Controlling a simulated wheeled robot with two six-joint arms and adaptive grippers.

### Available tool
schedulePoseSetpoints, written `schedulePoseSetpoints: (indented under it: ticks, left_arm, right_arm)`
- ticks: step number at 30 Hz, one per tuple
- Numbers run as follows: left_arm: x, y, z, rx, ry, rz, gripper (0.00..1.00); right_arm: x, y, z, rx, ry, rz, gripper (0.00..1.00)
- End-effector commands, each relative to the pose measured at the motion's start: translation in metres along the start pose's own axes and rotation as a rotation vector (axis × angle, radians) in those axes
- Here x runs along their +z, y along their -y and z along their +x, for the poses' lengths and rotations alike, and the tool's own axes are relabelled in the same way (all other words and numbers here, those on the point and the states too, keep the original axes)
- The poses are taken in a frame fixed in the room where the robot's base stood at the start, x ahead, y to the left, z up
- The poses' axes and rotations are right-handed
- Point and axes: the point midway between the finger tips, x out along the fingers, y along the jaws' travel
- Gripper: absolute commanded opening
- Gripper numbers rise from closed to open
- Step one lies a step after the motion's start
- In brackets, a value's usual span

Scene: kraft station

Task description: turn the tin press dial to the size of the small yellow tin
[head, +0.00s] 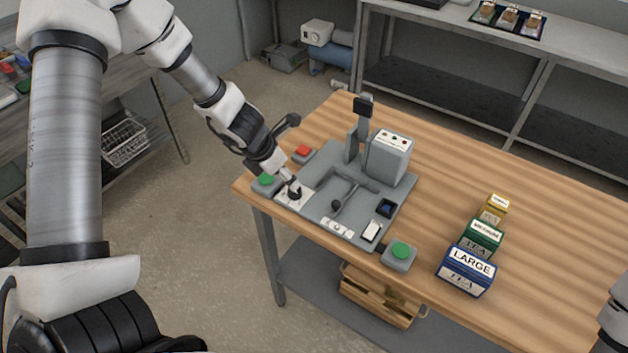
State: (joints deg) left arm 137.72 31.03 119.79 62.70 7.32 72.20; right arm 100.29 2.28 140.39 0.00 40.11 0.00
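The tin press (393,157) stands on a grey base plate at the left part of the wooden table. Its dial (294,193) is a dark knob on a white plate at the base's left corner; the setting is too small to read. My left gripper (291,184) points down at the dial, its fingertips at or touching the knob; I cannot tell whether they grip it. The small yellow tin (494,209) stands at the back of a row, behind the green medium tin (481,238) and the blue large tin (467,270). My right arm shows only at the right edge; its gripper is out of view.
Green buttons sit at the press's left (266,181) and right (400,252) front, with a red button (303,152) beyond the left one. A lever with a black ball (337,205) rises from the base. The table (560,230) is clear right of the tins.

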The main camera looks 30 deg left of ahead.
Motion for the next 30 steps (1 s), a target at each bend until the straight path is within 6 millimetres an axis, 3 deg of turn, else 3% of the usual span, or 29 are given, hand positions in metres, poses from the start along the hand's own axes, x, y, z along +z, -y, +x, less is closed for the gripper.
schedulePoseSetpoints:
  ticks: [1, 3, 9, 19, 20, 24, 30]
  left_arm:
    - [-0.004, 0.000, 0.017, 0.001, -0.002, 0.003, 0.63]
    - [-0.005, 0.000, 0.033, 0.003, -0.004, 0.006, 0.63]
    - [-0.005, 0.000, 0.067, 0.003, -0.004, 0.008, 0.63]
    - [-0.002, 0.000, 0.071, 0.002, -0.004, 0.009, 0.63]
    - [-0.002, 0.000, 0.071, 0.002, -0.004, 0.009, 0.55]
    - [-0.002, 0.000, 0.071, 0.002, -0.004, 0.009, 0.06]
    - [-0.002, 0.000, 0.071, 0.001, -0.005, 0.011, 0.03]
  right_arm:
    - [0.000, 0.000, 0.015, 0.000, 0.000, 0.000, 0.40]
    - [0.000, 0.000, 0.028, 0.000, 0.000, 0.000, 0.40]
    - [0.000, 0.000, 0.054, 0.000, 0.000, 0.000, 0.40]
    - [0.000, 0.000, 0.055, 0.000, 0.000, 0.000, 0.40]
    - [0.000, 0.000, 0.055, 0.000, 0.000, 0.000, 0.40]
    - [0.000, 0.000, 0.055, 0.000, 0.000, 0.000, 0.40]
    - [0.000, 0.000, 0.055, 0.000, 0.000, 0.000, 0.40]
